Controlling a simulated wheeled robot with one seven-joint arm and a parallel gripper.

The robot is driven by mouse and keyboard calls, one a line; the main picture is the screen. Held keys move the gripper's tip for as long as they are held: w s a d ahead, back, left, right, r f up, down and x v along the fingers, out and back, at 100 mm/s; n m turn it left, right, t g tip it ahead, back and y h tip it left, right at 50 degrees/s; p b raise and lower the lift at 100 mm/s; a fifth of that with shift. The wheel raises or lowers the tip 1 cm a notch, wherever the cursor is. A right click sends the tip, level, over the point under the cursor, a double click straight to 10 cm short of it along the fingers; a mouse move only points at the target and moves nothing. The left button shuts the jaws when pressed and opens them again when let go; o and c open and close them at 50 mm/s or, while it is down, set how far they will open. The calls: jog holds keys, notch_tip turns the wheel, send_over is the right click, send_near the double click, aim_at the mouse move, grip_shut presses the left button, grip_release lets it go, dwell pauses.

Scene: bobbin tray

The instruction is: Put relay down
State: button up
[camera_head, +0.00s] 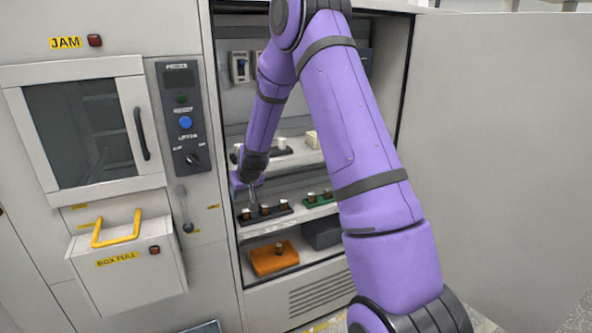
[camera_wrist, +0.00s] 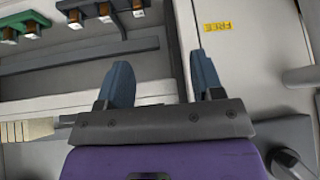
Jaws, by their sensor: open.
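My gripper (camera_head: 254,195) is inside the open cabinet, just above the black tray on the middle shelf. In the wrist view my gripper (camera_wrist: 162,78) is open, with its two blue-grey fingers apart and nothing between them. I cannot tell for certain which thing is the relay. A small cream block (camera_head: 313,138) sits on the upper shelf, and a blue-and-white module (camera_head: 240,66) is on the back wall. A ribbed cream part (camera_wrist: 35,130) shows at the left of the wrist view.
The black tray (camera_head: 284,211) and green tray (camera_head: 308,205) hold copper-coloured bobbins. Below are an orange bin (camera_head: 272,264) with one bobbin and a dark box (camera_head: 322,233). The open door (camera_head: 500,150) stands at right; a yellow-handled box (camera_head: 128,270) juts out at left.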

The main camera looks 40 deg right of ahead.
jog(key=s+a+r+n, duration=0.1)
jog(key=s+a+r, duration=0.2)
jog(key=s+r, duration=0.35)
jog(key=s+a+r+y, duration=0.1)
jog(key=s+a+r, duration=0.35)
jog(key=r, duration=0.35)
jog(key=s+a+r+n, duration=0.1)
jog(key=s+a+r, duration=0.1)
jog(key=s+r, duration=0.5)
jog(key=s+a+r, duration=0.2)
jog(key=s+r, duration=0.1)
jog(key=s, duration=0.9)
jog(key=s+a+r+g, duration=0.1)
jog(key=s+r, duration=0.2)
jog(key=s, duration=0.9)
jog(key=shift+a+r, duration=0.15)
jog(key=shift+a, duration=0.25)
